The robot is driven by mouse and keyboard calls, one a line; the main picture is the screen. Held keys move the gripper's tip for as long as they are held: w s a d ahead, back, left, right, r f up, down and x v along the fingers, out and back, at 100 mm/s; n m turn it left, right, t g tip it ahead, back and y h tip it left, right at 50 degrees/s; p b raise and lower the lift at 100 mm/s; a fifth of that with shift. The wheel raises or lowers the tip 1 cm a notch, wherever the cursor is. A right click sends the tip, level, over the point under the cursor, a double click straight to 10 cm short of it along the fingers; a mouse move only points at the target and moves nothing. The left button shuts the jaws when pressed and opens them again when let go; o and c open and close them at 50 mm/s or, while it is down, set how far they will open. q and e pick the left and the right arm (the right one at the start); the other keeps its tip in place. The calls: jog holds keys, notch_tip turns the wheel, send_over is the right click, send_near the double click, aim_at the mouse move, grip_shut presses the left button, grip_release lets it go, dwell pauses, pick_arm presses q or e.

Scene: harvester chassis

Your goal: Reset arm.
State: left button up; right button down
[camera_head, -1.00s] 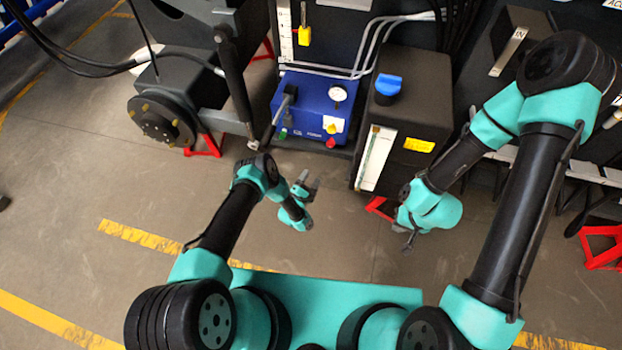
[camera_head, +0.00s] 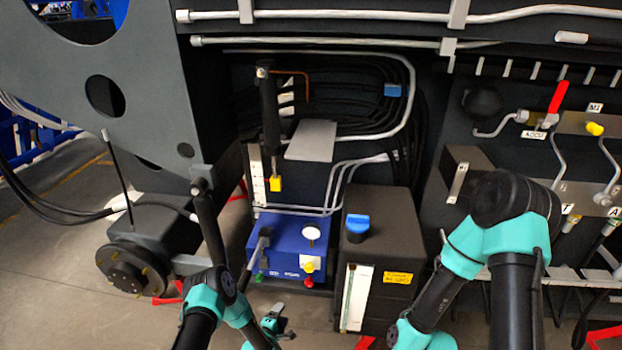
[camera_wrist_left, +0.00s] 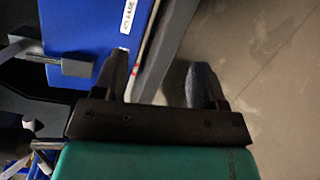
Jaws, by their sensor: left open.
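My left arm comes in at the lower left of the head view. Its gripper (camera_head: 275,322) is low in front of the blue box. In the left wrist view, the two dark fingers (camera_wrist_left: 162,82) stand apart with nothing held between them. The blue box and the floor show beyond them. My right arm is at the lower right of the head view, elbow raised in front of the chassis. Its wrist is at the bottom edge, and its gripper is out of view.
The blue box (camera_head: 288,245) with a gauge and coloured knobs stands beside a dark tank (camera_head: 384,262) with a blue cap. A wheel hub (camera_head: 125,268) is at left. Pipes and a red-handled valve (camera_head: 558,97) line the chassis. Open floor (camera_head: 45,300) lies at lower left.

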pick_arm(q)
jog(key=s+a+r+m+g+y, duration=0.1)
jog(key=s+a+r+m+g, duration=0.2)
jog(key=s+r, duration=0.3)
jog(key=s+a+r+m+g+y, duration=0.1)
jog(key=s+a+r+m+g, duration=0.3)
jog(key=s, duration=0.9)
jog(key=s+a+r+m+g, duration=0.3)
jog(key=s+r+m+g, duration=0.4)
jog(key=s+r, duration=0.2)
jog(key=shift+s+a+r+y, duration=0.25)
jog(key=shift+r+y, duration=0.15)
jog(key=shift+r, duration=0.15)
